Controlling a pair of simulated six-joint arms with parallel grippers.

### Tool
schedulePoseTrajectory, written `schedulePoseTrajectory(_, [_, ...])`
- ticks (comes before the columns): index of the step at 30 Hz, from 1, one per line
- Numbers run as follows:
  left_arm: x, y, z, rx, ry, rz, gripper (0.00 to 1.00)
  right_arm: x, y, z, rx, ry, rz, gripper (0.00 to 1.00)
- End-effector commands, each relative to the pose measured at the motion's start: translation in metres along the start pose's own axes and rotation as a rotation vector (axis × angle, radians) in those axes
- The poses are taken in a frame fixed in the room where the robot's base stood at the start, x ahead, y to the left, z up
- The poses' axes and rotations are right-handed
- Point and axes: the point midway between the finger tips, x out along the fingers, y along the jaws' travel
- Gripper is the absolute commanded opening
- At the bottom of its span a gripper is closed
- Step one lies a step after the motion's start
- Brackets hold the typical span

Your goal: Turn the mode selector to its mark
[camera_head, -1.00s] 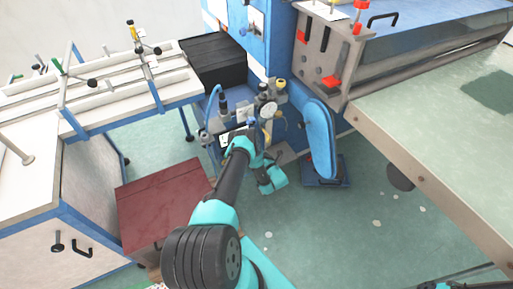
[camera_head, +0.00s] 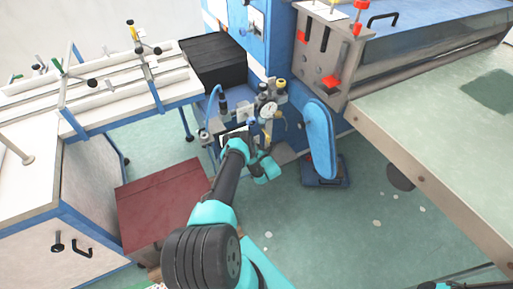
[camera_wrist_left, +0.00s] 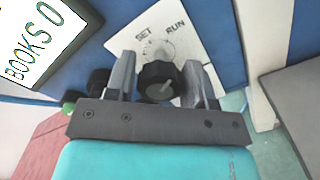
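The mode selector is a black knob (camera_wrist_left: 159,82) with a pale pointer line, on a white plate (camera_wrist_left: 192,47) lettered SET and RUN. In the left wrist view its pointer line faces down, away from both words. My left gripper (camera_wrist_left: 160,68) has one finger on each side of the knob, with little gap; firm contact is not visible. In the head view the left arm (camera_head: 228,180) reaches to the blue machine, and its wrist hides the knob and fingertips. My right gripper is not in view.
A sign reading BOOKS 0 (camera_wrist_left: 42,38) sits left of the plate. A round dial (camera_head: 268,110) and small fittings crowd the machine above my wrist. A blue padded upright (camera_head: 318,140) stands to the right, a maroon-topped box (camera_head: 160,205) to the left.

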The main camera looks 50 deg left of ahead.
Motion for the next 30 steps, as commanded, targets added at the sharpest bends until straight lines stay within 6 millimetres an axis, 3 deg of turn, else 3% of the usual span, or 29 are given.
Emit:
schedulePoseTrajectory(9, [-0.0002, 0.0, 0.0001, 0.0, 0.0, 0.0, 0.18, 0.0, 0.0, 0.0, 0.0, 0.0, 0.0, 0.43])
schedulePoseTrajectory(20, [-0.0002, 0.0001, 0.0001, -0.037, 0.0, 0.0, 0.18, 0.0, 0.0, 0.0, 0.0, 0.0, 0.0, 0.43])
schedulePoseTrajectory(30, [-0.0002, 0.0004, 0.0, -0.22, 0.0, 0.0, 0.18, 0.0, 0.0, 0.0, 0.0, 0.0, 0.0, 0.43])
